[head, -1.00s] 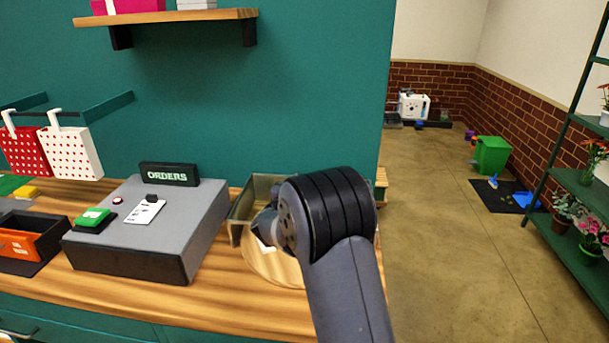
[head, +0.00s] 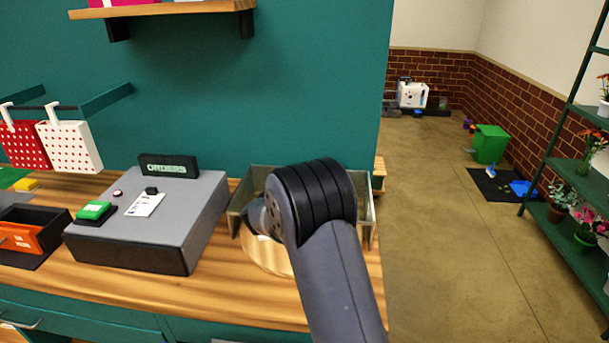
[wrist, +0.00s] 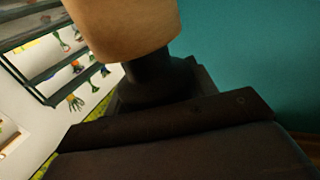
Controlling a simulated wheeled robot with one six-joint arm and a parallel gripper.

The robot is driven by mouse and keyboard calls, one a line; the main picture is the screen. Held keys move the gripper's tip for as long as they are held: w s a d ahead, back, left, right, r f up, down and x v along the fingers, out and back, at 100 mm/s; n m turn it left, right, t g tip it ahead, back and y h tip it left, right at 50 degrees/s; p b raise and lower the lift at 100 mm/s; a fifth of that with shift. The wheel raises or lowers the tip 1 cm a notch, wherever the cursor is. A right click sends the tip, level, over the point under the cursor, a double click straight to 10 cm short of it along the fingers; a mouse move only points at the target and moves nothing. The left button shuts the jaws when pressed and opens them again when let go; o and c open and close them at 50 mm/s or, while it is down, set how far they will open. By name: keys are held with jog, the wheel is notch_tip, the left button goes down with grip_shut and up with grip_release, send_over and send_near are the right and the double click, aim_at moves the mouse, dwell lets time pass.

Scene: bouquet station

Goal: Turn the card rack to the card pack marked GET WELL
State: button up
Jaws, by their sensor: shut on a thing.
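The card rack (head: 240,215) stands on the counter in the head view, with grey-olive panels around a round pale wooden base (head: 262,258). My arm covers its middle and right part. No card pack marked GET WELL can be read in either view. In the wrist view my dark gripper (wrist: 150,80) is shut at a tan, rounded wooden piece (wrist: 125,25), which looks like part of the rack. The fingertips and the exact contact are hard to make out.
A grey box with an ORDERS sign (head: 168,166) stands left of the rack. An orange bin (head: 25,238) and hanging dotted bags (head: 70,147) are farther left. A teal wall (head: 200,90) is close behind. The floor to the right is open, with a plant shelf (head: 570,220) beyond.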

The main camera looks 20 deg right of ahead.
jog(key=o, duration=1.4)
jog(key=shift+c, duration=0.2)
jog(key=shift+a, duration=0.1)
jog(key=shift+s+a+f, duration=0.1)
jog(key=shift+s+a, duration=0.2)
jog(key=b+v, duration=0.2)
jog(key=v, duration=0.7)
jog(key=shift+s+a+b, duration=0.25)
jog(key=shift+s+b, duration=0.05)
jog(key=shift+s, duration=0.05)
